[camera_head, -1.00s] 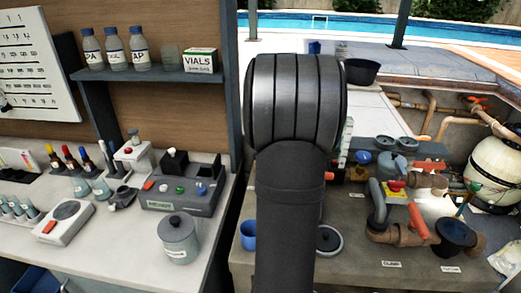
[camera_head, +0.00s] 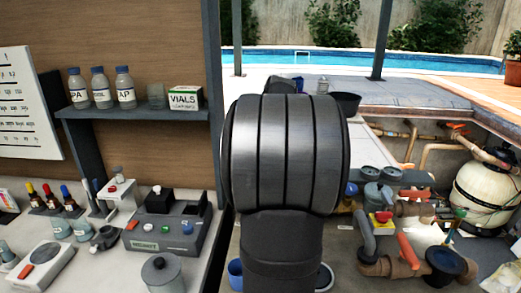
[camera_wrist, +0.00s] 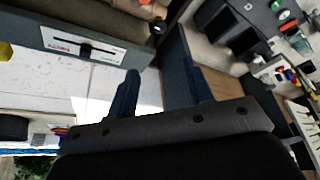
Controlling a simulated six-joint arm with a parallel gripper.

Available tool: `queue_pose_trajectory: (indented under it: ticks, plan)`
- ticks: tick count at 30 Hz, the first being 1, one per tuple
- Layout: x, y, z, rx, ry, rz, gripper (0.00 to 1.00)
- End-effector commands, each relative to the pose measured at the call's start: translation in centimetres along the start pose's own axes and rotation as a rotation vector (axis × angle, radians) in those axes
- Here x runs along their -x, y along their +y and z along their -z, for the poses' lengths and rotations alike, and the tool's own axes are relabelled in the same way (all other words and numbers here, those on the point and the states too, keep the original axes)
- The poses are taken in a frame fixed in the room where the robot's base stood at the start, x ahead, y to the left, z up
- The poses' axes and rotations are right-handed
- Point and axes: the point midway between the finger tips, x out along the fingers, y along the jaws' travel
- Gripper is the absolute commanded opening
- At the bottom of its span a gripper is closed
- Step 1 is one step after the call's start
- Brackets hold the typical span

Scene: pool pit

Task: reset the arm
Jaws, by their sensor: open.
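My gripper (camera_wrist: 160,95) shows in the wrist view with its two dark fingers spread apart and nothing between them. A pale, brightly lit surface lies beyond the fingers. In the head view my own arm stands upright in the middle of the picture and hides part of the scene behind it. The gripper itself cannot be made out in the head view.
On the left, a bench holds a grey test unit (camera_head: 162,229), a lidded jar (camera_head: 161,272) and several bottles. A shelf above carries a vials box (camera_head: 186,99). On the right are pipes, a red-handled valve (camera_head: 408,250) and a filter tank (camera_head: 484,194).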

Motion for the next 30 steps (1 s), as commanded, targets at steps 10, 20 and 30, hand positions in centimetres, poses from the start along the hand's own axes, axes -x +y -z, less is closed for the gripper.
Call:
queue_pose_trajectory:
  ticks: [10,20,30]
  plan:
    - [-4.5,-0.1,0.0,0.0,-0.003,0.004,0.47]
    - [-11.2,-0.1,0.0,0.001,-0.002,0.003,0.47]
    - [-16.5,0.0,0.0,0.001,-0.001,0.001,0.47]
